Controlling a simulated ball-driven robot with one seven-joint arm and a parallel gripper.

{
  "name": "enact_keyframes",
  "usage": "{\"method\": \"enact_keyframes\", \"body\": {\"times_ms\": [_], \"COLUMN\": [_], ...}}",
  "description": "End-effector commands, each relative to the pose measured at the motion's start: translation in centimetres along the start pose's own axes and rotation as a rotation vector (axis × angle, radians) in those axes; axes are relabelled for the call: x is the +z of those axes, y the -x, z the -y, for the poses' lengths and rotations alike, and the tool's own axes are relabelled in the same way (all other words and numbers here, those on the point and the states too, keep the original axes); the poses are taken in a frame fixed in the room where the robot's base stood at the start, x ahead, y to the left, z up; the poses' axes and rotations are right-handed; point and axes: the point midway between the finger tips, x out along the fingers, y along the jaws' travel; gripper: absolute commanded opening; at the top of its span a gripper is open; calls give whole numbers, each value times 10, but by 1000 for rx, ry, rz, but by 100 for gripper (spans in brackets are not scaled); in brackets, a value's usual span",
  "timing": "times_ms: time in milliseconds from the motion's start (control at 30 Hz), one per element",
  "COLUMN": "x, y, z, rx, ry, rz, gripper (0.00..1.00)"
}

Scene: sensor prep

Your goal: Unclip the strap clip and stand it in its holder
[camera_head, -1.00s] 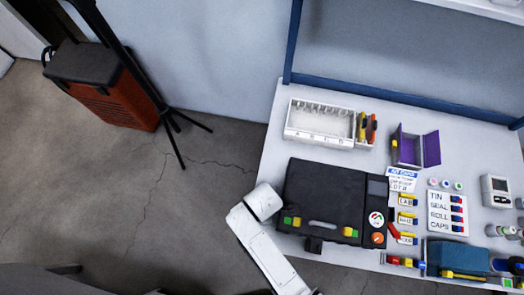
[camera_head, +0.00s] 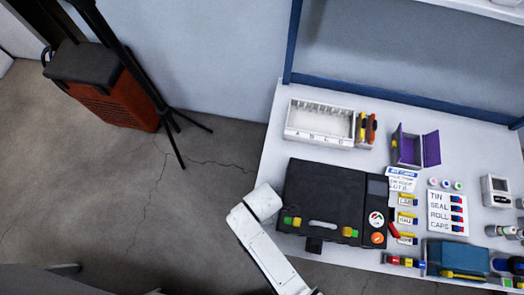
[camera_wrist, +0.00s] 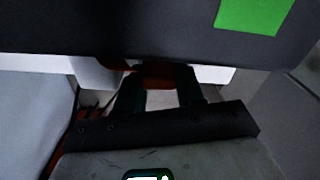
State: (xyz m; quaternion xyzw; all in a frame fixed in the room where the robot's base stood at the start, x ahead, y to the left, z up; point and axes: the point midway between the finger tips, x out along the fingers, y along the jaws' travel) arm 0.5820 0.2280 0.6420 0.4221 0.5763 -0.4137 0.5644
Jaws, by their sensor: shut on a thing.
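A black case (camera_head: 325,195) with green and yellow patches lies at the table's front left. My gripper (camera_wrist: 158,88) is at the case's edge in the wrist view, its two dark fingers shut on a small reddish-brown thing (camera_wrist: 150,70), which may be the strap clip. Most of that thing is hidden by the fingers and the case, so I cannot tell whether it is still fastened. A green patch (camera_wrist: 253,12) shows on the case just above. In the head view my gripper is not clearly visible. No holder can be told for certain.
A white slotted rack (camera_head: 320,136) and a small box with red and yellow pieces (camera_head: 366,130) stand behind the case. A purple open box (camera_head: 408,150), a label sheet (camera_head: 447,213) and a blue box (camera_head: 457,254) lie to the right. Bare table shows left of the rack.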

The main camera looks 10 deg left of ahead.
Motion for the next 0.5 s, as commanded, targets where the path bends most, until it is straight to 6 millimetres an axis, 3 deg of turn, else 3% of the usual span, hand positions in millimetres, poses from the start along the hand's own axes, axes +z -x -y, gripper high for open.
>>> {"method": "enact_keyframes", "body": {"times_ms": [100, 133, 400, 500], "x": [0, 0, 0, 0], "y": [0, 0, 0, 0], "z": [0, 0, 0, 0], "rx": [0, 0, 0, 0], "ry": [0, 0, 0, 0], "rz": [0, 0, 0, 0], "gripper": [0, 40, 66, 68]}}
